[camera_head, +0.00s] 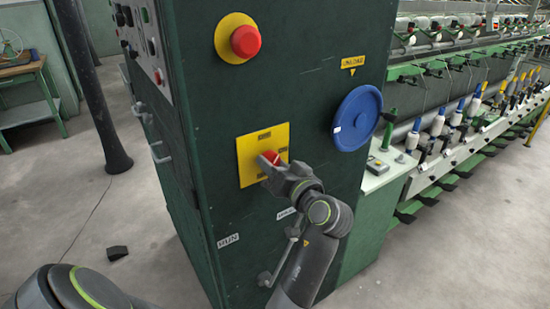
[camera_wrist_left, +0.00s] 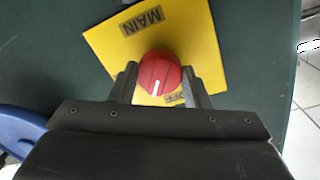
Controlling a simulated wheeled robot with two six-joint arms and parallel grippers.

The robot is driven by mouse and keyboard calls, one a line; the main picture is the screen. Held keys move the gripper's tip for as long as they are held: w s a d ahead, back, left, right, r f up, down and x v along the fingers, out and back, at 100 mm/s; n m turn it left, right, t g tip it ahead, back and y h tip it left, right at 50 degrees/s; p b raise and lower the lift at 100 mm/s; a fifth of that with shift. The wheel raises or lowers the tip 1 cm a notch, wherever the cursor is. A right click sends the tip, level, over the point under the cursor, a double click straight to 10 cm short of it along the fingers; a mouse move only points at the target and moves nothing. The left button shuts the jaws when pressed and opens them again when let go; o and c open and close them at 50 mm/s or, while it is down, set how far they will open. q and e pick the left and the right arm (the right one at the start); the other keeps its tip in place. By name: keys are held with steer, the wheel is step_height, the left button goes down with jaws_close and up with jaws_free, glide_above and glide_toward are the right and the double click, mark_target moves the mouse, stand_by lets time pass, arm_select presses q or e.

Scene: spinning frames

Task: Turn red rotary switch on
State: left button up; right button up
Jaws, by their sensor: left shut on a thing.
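The red rotary switch (camera_head: 270,157) sits on a yellow plate (camera_head: 250,146) on the side of a dark green cabinet. My left gripper (camera_head: 275,168) is at the switch and hides part of it and of the plate. In the left wrist view the red knob (camera_wrist_left: 158,75) sits between the two fingers, which are shut on it. Its white pointer line points down in that view, beside the partly covered OFF label (camera_wrist_left: 172,99). The MAIN label (camera_wrist_left: 141,22) shows upside down near the top. My right gripper is not in view.
A red push button (camera_head: 245,41) on a yellow disc is above the switch. A blue wheel (camera_head: 357,118) is to its right. Handles (camera_head: 275,266) stick out below. A spinning machine (camera_head: 465,110) stands at right. The floor at left is mostly clear.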

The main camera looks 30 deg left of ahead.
arm_select(q)
steer(key=m+p, duration=0.4)
steer(key=m, duration=0.1)
steer(key=shift+r, duration=0.35)
steer(key=m+p, duration=0.3)
steer(key=shift+f+m+g, duration=0.1)
steer(key=shift+m+g, duration=0.2)
steer(key=shift+m+p, duration=0.55)
steer(key=shift+m, duration=0.05)
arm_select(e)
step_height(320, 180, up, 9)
arm_select(q)
steer(key=shift+f, duration=0.1)
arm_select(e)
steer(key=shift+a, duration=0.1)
arm_select(q)
steer(key=o, duration=1)
steer(key=shift+w, duration=0.1)
